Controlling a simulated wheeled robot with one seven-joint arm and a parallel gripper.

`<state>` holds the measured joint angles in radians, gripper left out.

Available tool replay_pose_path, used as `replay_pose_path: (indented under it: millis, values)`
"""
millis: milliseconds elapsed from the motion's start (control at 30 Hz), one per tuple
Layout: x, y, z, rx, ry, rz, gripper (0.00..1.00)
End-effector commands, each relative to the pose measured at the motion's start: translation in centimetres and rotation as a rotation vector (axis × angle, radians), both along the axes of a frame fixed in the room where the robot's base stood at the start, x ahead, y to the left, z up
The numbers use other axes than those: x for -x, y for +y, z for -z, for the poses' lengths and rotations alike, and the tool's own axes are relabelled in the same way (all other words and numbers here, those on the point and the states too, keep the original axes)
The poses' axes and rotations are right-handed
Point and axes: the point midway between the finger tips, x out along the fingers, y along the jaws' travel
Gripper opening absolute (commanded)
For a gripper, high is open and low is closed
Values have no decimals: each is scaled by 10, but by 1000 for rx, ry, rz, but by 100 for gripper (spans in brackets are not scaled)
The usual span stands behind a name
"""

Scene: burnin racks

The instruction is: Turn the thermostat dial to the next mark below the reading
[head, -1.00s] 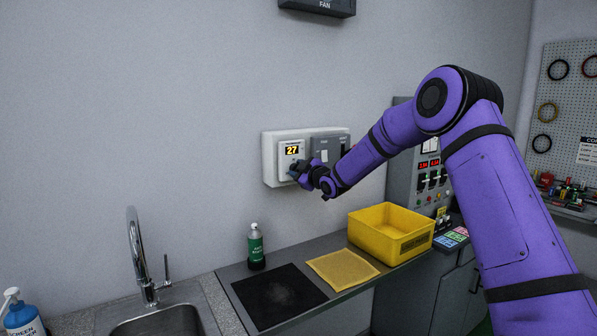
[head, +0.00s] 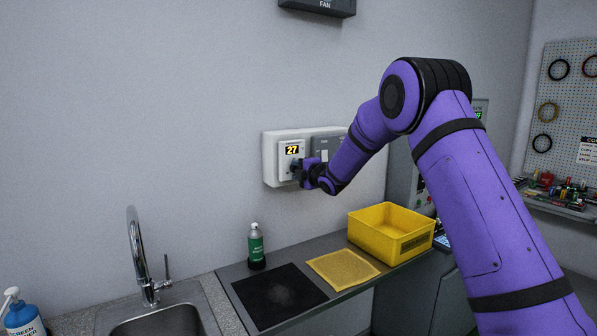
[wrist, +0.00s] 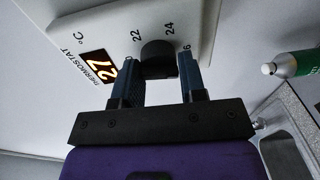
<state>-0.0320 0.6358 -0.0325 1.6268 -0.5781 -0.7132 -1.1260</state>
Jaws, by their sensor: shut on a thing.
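The thermostat (head: 291,149) is a white unit on the wall plate, with a lit display (head: 292,150) reading 27. In the wrist view the display (wrist: 100,66) also reads 27. The dark round dial (wrist: 158,53) has the printed marks 22 and 24 beside it. A partly covered mark ending in 6 shows near the right finger, and another is mostly hidden by the left finger. My gripper (wrist: 160,72) is shut on the dial, one finger on each side. In the head view my gripper (head: 303,171) hides much of the dial. The dial's pointer cannot be seen.
A grey switch panel (head: 325,143) is right beside the thermostat, close to my arm. Below are a yellow bin (head: 390,236), a yellow cloth (head: 342,270), a black mat (head: 279,296), a green bottle (head: 256,245) and a sink with a tap (head: 140,260).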

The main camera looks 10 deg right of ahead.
Motion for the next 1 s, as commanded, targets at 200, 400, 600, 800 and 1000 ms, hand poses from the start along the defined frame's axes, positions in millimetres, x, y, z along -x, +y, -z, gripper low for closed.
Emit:
replay_pose_path:
  millis: [200,400,600,800,1000]
  values:
    - [0,0,-3,106,-39,0,15]
    - [0,0,-3,157,-57,1,15]
    - [0,-1,-3,174,-62,2,15]
    - [-1,-1,-3,175,-63,2,15]
    - [0,-1,-3,174,-62,2,57]
